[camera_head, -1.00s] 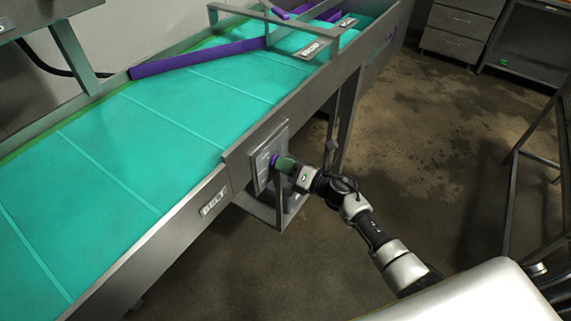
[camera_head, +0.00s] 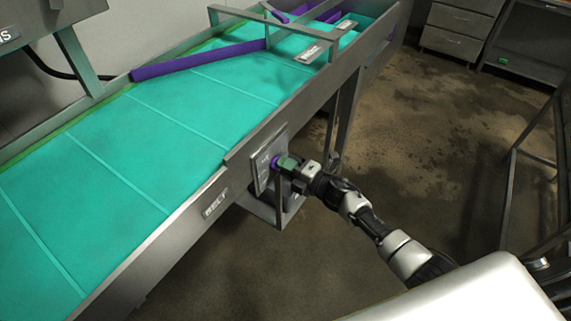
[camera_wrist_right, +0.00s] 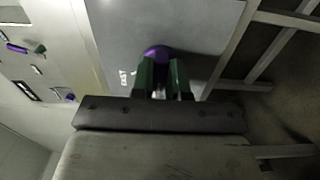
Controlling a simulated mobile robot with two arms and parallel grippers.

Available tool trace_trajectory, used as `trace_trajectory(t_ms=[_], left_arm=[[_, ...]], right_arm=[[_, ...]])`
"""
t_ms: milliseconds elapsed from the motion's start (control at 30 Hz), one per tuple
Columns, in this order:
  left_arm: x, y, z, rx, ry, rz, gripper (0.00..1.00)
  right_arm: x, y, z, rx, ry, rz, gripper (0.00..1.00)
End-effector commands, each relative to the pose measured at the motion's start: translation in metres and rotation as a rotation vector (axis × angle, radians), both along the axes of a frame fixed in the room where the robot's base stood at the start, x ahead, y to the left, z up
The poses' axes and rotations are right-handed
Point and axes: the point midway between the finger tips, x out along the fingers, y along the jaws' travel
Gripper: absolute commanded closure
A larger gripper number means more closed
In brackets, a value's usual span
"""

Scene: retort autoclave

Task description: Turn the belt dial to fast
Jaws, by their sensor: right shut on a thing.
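The belt dial (camera_head: 274,161) is a small purple knob on a grey panel (camera_head: 262,171) fixed to the side of the conveyor. My right gripper (camera_head: 284,163) has green fingers and is shut on the dial. In the right wrist view the purple dial (camera_wrist_right: 157,53) shows between the tips of the two green fingers (camera_wrist_right: 162,75). Lettering that seems to read "FAST" is on the panel (camera_wrist_right: 190,22) left of the dial there. The dial's pointer is hidden, so its setting cannot be told. My left gripper is not in view.
The conveyor with a teal belt (camera_head: 150,120) and a "BELT" label (camera_head: 216,203) runs diagonally. A purple guide bar (camera_head: 198,60) crosses the belt. A dark metal frame (camera_head: 513,185) stands at the right. The floor (camera_head: 420,130) between is open.

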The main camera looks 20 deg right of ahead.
Motion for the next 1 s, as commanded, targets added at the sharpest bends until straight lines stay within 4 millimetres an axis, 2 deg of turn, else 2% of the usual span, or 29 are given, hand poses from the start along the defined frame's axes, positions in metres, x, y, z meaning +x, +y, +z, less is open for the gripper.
trace_trajectory(t_ms=[600,1000], left_arm=[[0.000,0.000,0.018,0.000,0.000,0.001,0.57],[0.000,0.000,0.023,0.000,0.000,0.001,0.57]], right_arm=[[0.000,0.000,-0.001,0.458,0.360,-0.003,1.00],[-0.001,0.000,-0.003,0.678,0.531,-0.002,1.00]])
